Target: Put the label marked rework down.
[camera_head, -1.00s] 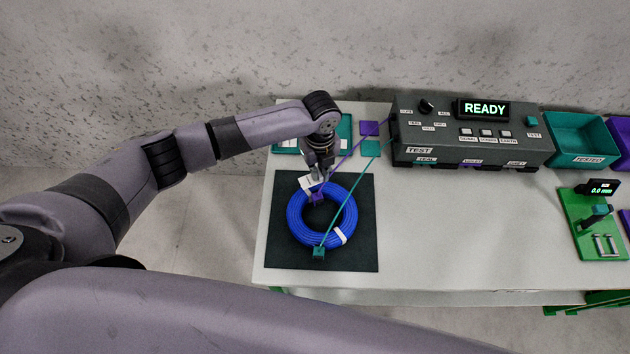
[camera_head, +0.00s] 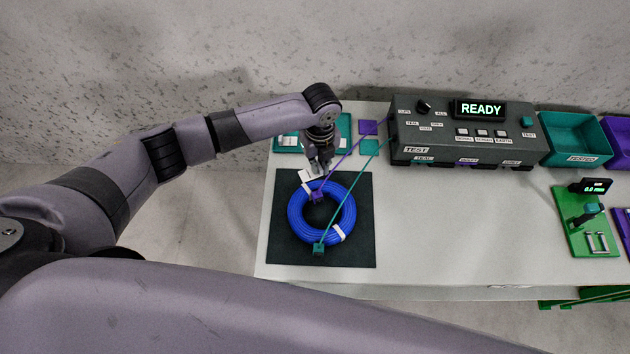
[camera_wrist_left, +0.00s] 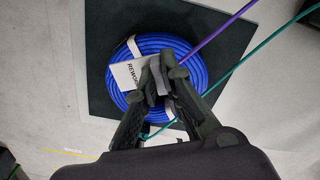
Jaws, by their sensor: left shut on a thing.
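The white label marked REWORK (camera_wrist_left: 131,73) is in my left gripper (camera_wrist_left: 160,80), which is shut on it; the left wrist view shows its print. In the head view the label (camera_head: 307,176) is at the fingertips of my left gripper (camera_head: 318,171), over the upper edge of the blue cable coil (camera_head: 347,215). The coil lies on a dark mat (camera_head: 360,250) and also shows in the left wrist view (camera_wrist_left: 190,60). I cannot tell whether the label touches the coil. My right gripper is not in view.
A purple clip (camera_head: 318,197) and a teal clip (camera_head: 319,249) sit at the coil, with leads running to the grey tester (camera_head: 460,140) reading READY. A teal tray (camera_head: 288,144) lies behind the mat. The white table (camera_head: 450,235) is clear right of the mat.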

